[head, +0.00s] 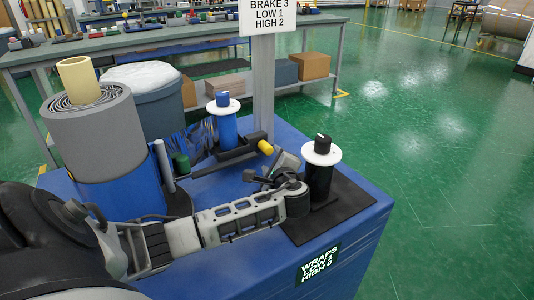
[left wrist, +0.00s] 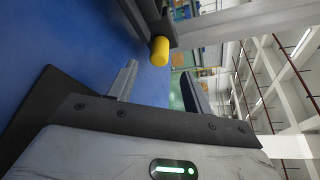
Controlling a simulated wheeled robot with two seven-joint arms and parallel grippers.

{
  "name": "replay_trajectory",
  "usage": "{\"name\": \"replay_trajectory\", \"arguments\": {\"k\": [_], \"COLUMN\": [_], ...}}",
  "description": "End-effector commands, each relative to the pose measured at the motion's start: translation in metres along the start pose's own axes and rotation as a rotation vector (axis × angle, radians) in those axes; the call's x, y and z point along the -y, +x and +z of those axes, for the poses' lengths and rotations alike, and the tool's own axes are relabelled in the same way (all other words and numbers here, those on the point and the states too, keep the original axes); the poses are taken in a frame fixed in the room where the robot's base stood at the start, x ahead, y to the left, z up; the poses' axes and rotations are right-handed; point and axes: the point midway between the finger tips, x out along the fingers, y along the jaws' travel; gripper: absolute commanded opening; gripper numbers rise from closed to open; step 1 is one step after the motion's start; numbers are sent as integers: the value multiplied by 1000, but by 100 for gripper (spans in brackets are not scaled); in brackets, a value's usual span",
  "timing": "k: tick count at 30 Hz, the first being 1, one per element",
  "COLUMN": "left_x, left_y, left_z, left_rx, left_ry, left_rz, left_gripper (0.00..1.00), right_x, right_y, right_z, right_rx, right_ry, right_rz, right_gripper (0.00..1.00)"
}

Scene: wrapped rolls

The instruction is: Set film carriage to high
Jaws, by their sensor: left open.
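A dark carriage (head: 238,152) sits low at the grey post (head: 263,90), with a yellow-ended handle (head: 265,147) sticking out to the right. I take this to be the film carriage. My left gripper (head: 267,169) is just in front of the handle, open and empty. In the left wrist view the yellow end (left wrist: 160,51) shows beyond the two spread fingers (left wrist: 158,84), apart from them. The dark bar of the carriage (left wrist: 140,12) runs behind it. My right gripper is not in view.
A black knob on a white disc (head: 322,150) stands close right of my left wrist. A blue-based knob (head: 223,103) stands behind the carriage. A large grey roll (head: 95,125) stands at left. A sign (head: 268,15) reads BRAKE 3, LOW 1, HIGH 2. Green floor at right is clear.

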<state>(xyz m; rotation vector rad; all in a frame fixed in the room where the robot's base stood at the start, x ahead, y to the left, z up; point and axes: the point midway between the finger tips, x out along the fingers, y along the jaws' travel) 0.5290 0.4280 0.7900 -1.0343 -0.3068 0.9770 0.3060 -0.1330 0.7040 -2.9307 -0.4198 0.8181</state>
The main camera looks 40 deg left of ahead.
Motion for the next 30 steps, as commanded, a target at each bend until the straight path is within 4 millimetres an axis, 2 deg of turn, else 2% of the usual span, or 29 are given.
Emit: {"name": "replay_trajectory", "arguments": {"k": [1, 6, 12, 24, 26, 30], "left_x": [-1, -1, 0, 0, 0, 0], "left_y": [13, 46, 70, 78, 78, 77], "left_z": [0, 0, -1, 0, 0, 0], "left_rx": [4, 3, 1, -1, -1, -1], "left_ry": [0, 0, -1, 0, 0, 0], "left_rz": [-1, 0, 0, 0, 0, 0], "left_gripper": [50, 50, 50, 50, 36, 0], "right_x": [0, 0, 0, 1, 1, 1], "right_y": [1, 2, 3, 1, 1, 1], "right_z": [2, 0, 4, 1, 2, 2], "right_rx": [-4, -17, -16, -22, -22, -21], "right_ry": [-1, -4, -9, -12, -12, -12], "right_rz": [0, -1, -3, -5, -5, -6], "right_gripper": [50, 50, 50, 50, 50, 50]}}
